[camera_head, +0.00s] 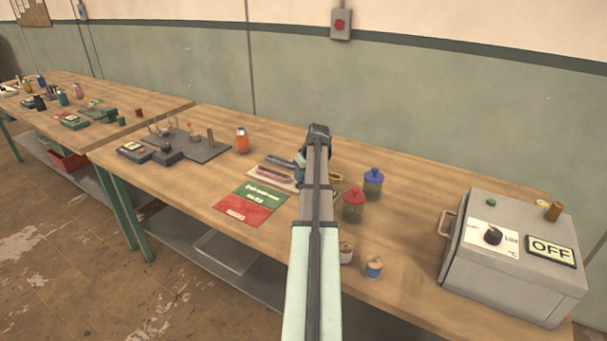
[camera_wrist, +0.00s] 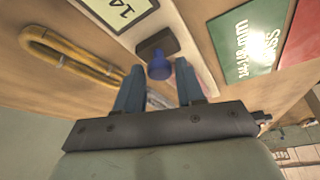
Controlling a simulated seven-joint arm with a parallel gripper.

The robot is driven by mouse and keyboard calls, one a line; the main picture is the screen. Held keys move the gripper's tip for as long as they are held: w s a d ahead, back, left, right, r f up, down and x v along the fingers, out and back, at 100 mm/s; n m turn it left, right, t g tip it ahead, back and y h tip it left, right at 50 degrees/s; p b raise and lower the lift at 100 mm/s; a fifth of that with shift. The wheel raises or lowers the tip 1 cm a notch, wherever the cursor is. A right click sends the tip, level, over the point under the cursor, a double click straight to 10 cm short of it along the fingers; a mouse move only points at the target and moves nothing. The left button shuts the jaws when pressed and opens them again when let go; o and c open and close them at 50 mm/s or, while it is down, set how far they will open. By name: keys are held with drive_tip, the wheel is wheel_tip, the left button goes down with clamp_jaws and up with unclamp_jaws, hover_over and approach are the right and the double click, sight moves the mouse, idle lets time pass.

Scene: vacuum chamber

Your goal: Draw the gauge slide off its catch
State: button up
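In the wrist view, a pale gauge with a display reading "14" (camera_wrist: 118,10) lies at the top, partly cut off by the frame. Below it is a dark block (camera_wrist: 157,42) with a round blue knob (camera_wrist: 159,68), which I take for the slide and its grip. My gripper (camera_wrist: 158,76) is open, its two blue fingers apart, with the knob showing between and just beyond the tips. I cannot tell whether either finger touches it. The catch is not distinguishable. In the head view my own arm hides most of the gauge and gripper.
A yellow bent tube (camera_wrist: 70,55) lies left of the fingers. A green and red card (camera_head: 250,203) lies left of my arm. A grey box marked OFF (camera_head: 515,260) is further right.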

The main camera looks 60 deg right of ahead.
clamp_jaws()
drive_tip(key=shift+w, duration=0.55)
drive_tip(key=shift+o, duration=1.7)
unclamp_jaws()
drive_tip(key=shift+r, duration=0.1)
